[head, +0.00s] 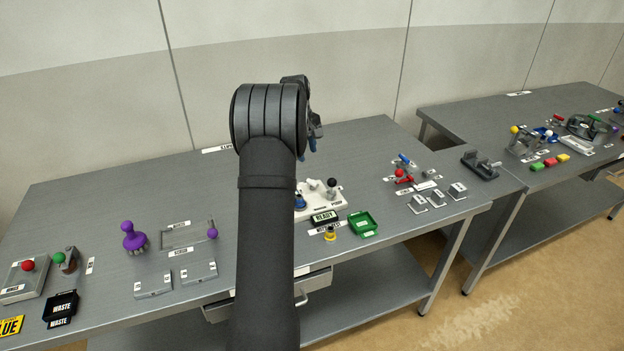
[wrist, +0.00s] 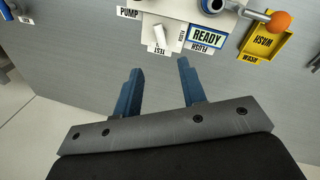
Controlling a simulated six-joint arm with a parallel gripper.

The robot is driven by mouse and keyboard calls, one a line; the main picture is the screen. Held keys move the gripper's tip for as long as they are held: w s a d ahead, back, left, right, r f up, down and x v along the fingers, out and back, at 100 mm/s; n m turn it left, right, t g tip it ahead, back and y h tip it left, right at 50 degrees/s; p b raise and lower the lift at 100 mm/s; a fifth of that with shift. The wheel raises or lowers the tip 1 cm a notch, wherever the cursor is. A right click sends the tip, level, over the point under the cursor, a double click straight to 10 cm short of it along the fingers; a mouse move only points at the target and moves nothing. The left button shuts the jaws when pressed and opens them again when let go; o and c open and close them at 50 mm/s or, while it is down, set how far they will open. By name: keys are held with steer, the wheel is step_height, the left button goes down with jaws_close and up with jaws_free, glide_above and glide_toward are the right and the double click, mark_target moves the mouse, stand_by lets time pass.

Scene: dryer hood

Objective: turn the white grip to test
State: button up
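The white grip (wrist: 159,36) shows in the wrist view as a short white bar on a pale plate (wrist: 172,10). It lies slanted, its lower end near the TEST label (wrist: 160,50). A FLUSH label sits to its right and a PUMP label to its upper left. My gripper (wrist: 157,64) is open, its two blue fingers spread with nothing between them. The grip appears beyond the fingertips, apart from them. In the head view my gripper (head: 312,142) is raised above the bench, mostly hidden behind my arm. I cannot make out the grip there.
In the wrist view a READY sign (wrist: 207,36), an orange ball on a lever (wrist: 279,20) and a yellow WASH tray (wrist: 264,44) lie right of the grip. In the head view a green tray (head: 363,224) and several other fixtures stand on the grey bench (head: 100,190).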

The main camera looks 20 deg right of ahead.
mark_target(313, 182)
steer(key=f, duration=0.4)
steer(key=d+f, duration=0.1)
steer(key=f, duration=0.3)
steer(key=w+d+f, duration=0.1)
steer(key=f, duration=0.3)
steer(key=shift+w+d+f, duration=0.1)
steer(key=shift+d+f, duration=0.05)
steer(key=shift+f, duration=0.25)
jaws_close()
